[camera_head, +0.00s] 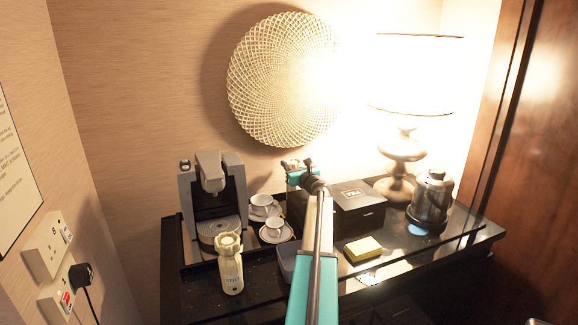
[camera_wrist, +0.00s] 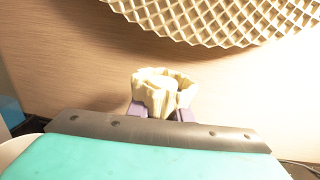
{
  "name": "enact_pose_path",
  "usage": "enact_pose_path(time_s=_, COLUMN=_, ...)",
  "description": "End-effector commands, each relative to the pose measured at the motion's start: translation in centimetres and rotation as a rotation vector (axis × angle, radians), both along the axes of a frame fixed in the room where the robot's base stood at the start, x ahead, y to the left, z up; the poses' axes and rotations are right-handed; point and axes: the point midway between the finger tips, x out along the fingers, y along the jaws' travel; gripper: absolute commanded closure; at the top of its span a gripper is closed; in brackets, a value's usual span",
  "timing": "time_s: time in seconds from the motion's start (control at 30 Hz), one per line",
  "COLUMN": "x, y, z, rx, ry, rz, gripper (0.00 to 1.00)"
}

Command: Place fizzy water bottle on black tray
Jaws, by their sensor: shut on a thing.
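My gripper (camera_head: 298,175) is raised above the counter in front of the wall. In the wrist view its purple fingers (camera_wrist: 161,112) are shut on a cream thing with a jagged, crown-like top (camera_wrist: 162,90). I cannot tell from this whether it is the fizzy water bottle; its lower part is hidden. A white bottle with a label and a similar crown-like top (camera_head: 230,268) stands upright at the front left, apart from my gripper. The glossy black tray (camera_head: 398,243) lies on the counter, bearing several things; my arm hides part of it.
A coffee machine (camera_head: 213,195) stands at the left, with white cups on saucers (camera_head: 275,231) beside it. A black box (camera_head: 358,208), yellow sponge-like block (camera_head: 363,248), kettle (camera_head: 432,200) and lit lamp (camera_head: 400,150) are at the right. A woven round decoration (camera_head: 275,85) hangs behind.

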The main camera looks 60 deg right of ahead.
Motion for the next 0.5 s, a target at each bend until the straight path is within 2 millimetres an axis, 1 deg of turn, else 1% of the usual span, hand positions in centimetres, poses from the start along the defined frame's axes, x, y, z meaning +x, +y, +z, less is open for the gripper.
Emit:
enact_pose_path(time_s=0.13, x=0.00, y=0.01, z=-0.25, rx=-0.001, ry=-0.001, rz=0.000, gripper=1.00)
enact_pose_path(time_s=0.17, x=0.00, y=0.01, z=-0.28, rx=0.000, ry=0.000, rz=0.000, gripper=0.78)
enact_pose_path(time_s=0.2, x=0.00, y=0.01, z=-0.24, rx=0.000, ry=0.000, rz=0.000, gripper=0.71)
enact_pose_path(time_s=0.27, x=0.00, y=0.01, z=-0.24, rx=0.000, ry=0.000, rz=0.000, gripper=0.63)
enact_pose_path(time_s=0.5, x=0.00, y=0.01, z=-0.23, rx=0.000, ry=0.000, rz=0.000, gripper=0.63)
